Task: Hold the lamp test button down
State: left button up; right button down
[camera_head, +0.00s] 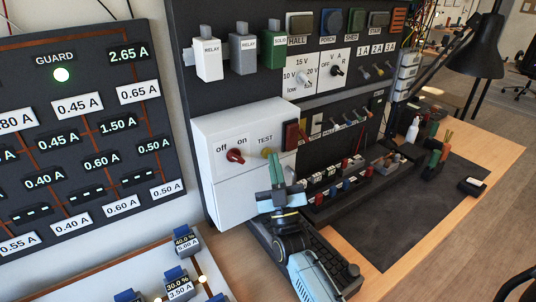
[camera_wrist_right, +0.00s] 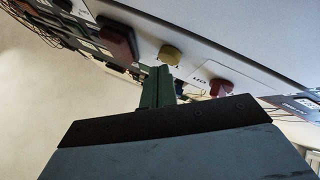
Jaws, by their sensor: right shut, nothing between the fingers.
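The yellow test button (camera_head: 267,152) is on the front of a white box (camera_head: 225,195), under a "TEST" label. It also shows in the right wrist view (camera_wrist_right: 170,54). My right gripper (camera_head: 276,171) is shut and empty, its green fingers just below the button in the head view. In the right wrist view its fingertips (camera_wrist_right: 159,70) are very close to the button's edge. I cannot tell whether they touch it or whether it is pressed in. My left gripper is not in view.
A red off/on knob (camera_head: 235,156) is left of the button, and a dark red block (camera_head: 291,135) is right of it. A black keyboard-like unit (camera_head: 328,258) lies under my right arm. A dark mat (camera_head: 405,220) on the bench has free room. The green GUARD lamp (camera_head: 62,74) glows.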

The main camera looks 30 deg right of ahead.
jog(key=shift+w+b, duration=0.3)
jog(key=shift+w, duration=0.15)
dwell(0.4)
dwell(2.7)
jog(key=shift+s+p, duration=0.55)
jog(key=shift+s, duration=0.3)
jog(key=s+p, duration=0.1)
jog(key=s, duration=0.2)
jog(key=s+p, duration=0.1)
jog(key=s, duration=0.1)
jog(key=shift+d+p, duration=0.25)
jog(key=shift+p, duration=0.05)
dwell(1.1)
